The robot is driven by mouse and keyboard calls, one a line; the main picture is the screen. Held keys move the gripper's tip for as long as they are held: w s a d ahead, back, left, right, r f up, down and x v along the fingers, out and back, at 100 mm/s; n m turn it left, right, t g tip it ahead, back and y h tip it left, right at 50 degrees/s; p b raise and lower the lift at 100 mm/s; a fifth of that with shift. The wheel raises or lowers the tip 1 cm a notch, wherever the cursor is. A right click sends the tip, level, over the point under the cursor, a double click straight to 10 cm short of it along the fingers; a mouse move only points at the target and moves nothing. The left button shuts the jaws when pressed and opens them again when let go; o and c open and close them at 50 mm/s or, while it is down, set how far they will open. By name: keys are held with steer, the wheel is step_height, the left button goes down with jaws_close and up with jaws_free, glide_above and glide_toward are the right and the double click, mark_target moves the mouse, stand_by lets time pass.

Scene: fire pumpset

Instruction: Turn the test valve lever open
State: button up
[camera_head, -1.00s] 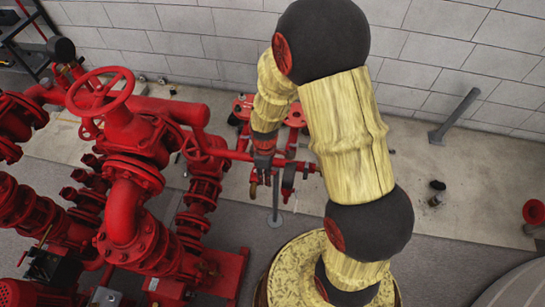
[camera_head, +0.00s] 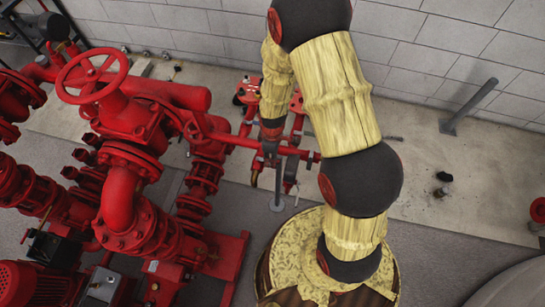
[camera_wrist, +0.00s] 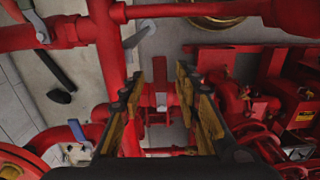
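My gripper (camera_wrist: 160,78) is open in the wrist view, its two dark fingers with yellow pads apart. A red pipe fitting with a pale grey piece (camera_wrist: 161,101) shows in the gap between them; whether the fingers touch it I cannot tell. Which of these is the test valve lever is unclear. In the head view my gripper (camera_head: 270,144) is small and points down at thin red pipework; its fingers are hard to make out there.
A large red handwheel valve (camera_head: 93,78) and thick red pipes stand left of my arm. A thin red pipe (camera_head: 238,140) runs across at the gripper. A grey post (camera_head: 470,105) stands by the block wall.

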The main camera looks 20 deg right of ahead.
steer(key=shift+f, duration=0.15)
steer(key=shift+c, duration=1)
jaws_close()
